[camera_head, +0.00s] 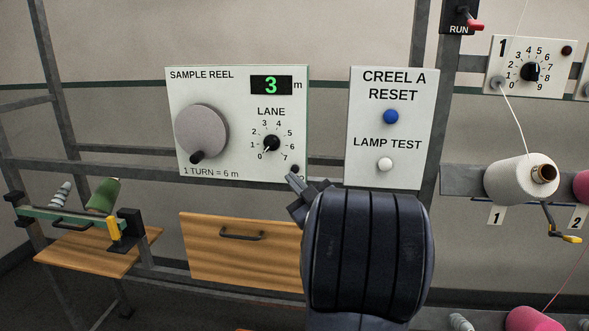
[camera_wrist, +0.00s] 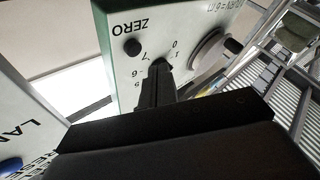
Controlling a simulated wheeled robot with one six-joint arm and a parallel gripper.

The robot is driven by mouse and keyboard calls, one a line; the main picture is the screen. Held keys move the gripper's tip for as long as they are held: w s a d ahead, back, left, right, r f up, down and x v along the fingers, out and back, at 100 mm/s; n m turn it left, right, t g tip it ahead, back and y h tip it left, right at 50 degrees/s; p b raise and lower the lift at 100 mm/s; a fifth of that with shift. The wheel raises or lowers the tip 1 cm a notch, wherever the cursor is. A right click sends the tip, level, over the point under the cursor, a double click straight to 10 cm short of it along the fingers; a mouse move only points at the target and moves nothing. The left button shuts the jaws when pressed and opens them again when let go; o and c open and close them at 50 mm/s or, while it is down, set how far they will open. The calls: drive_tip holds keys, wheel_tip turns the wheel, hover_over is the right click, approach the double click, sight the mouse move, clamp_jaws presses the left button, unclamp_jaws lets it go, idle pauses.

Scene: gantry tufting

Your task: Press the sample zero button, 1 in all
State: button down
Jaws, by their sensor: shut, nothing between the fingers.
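The sample reel panel (camera_head: 240,95) is a pale board with a green "3 m" display (camera_head: 271,85), a grey crank wheel (camera_head: 201,130) and a black lane knob (camera_head: 271,143). The zero button (camera_head: 295,168) is small and black at its lower right corner, its label mostly hidden by my gripper (camera_head: 292,178). In the wrist view the button (camera_wrist: 132,47) sits under the word ZERO, left of my gripper's fingertips (camera_wrist: 158,66). The fingers are shut and empty. They overlap the lane dial in that view; I cannot tell the gap to the panel.
Right of it stands a panel (camera_head: 391,105) with a blue creel reset button (camera_head: 391,117) and a white lamp test button (camera_head: 385,164). A wooden drawer (camera_head: 240,270) is below. Farther right are a yarn cone (camera_head: 520,180) and a red RUN switch (camera_head: 473,25).

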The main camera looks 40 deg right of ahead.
drive_tip(key=shift+w+d, duration=0.55)
drive_tip(key=shift+d, duration=0.1)
idle(1.7)
drive_tip(key=shift+w+d, duration=0.25)
drive_tip(key=shift+d, duration=0.05)
drive_tip(key=shift+w+d+b, duration=0.3)
drive_tip(key=shift+d, duration=0.05)
idle(0.8)
drive_tip(key=shift+s+a, duration=0.1)
drive_tip(key=shift+s+a+b, duration=0.4)
drive_tip(key=shift+s+a, duration=0.05)
drive_tip(key=shift+a, duration=0.15)
drive_tip(key=s+a+b, duration=0.1)
drive_tip(key=s+a, duration=0.2)
drive_tip(key=shift+s+a, duration=0.15)
drive_tip(key=shift+a, duration=0.25)
